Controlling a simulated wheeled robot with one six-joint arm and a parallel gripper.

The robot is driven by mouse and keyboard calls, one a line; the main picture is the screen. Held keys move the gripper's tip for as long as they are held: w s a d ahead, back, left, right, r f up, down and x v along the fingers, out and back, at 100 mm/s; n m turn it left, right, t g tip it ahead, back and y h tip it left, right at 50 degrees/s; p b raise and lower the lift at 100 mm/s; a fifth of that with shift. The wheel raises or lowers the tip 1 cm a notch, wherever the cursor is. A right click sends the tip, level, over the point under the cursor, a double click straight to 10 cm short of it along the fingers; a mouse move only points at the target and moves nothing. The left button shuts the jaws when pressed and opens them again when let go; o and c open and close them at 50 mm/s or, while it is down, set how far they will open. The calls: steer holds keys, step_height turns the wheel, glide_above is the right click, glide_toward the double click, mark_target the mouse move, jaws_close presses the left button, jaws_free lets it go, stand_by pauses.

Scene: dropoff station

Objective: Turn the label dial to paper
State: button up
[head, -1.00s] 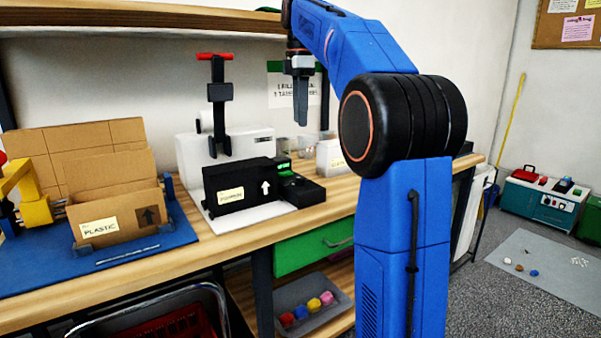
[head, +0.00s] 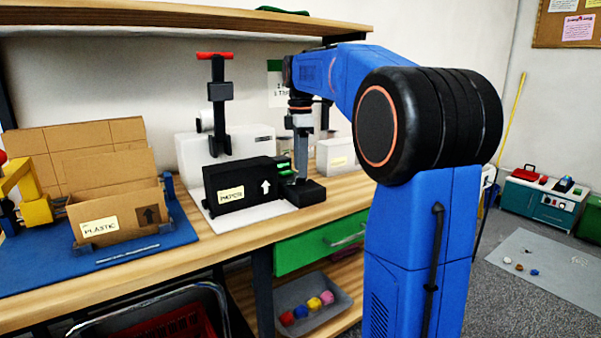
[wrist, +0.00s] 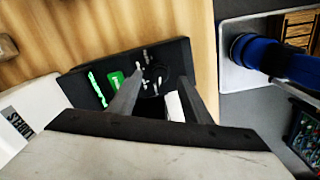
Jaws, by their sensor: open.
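The label dial (wrist: 154,76) is a dark round knob on a black control panel (wrist: 175,52), with small white marks around it in the wrist view. My gripper (wrist: 160,84) is open, its two fingers reaching down on either side of the dial; I cannot tell if they touch it. In the head view my gripper (head: 300,178) is low over the control panel (head: 312,192) and hides the dial. A black box (head: 240,186) beside it bears a cream label (head: 231,194) and a white up arrow; the label's word is too small to read surely.
A green button (wrist: 116,80) and a green lit strip (wrist: 97,88) sit beside the dial. A cardboard box (head: 118,212) labelled PLASTIC stands on a blue mat (head: 150,252) at left. A white carton (head: 337,156) stands behind my gripper.

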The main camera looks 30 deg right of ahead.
mark_target(300, 180)
steer(key=shift+f, duration=1.3)
steer(key=c, duration=1.1)
steer(key=shift+o, duration=0.2)
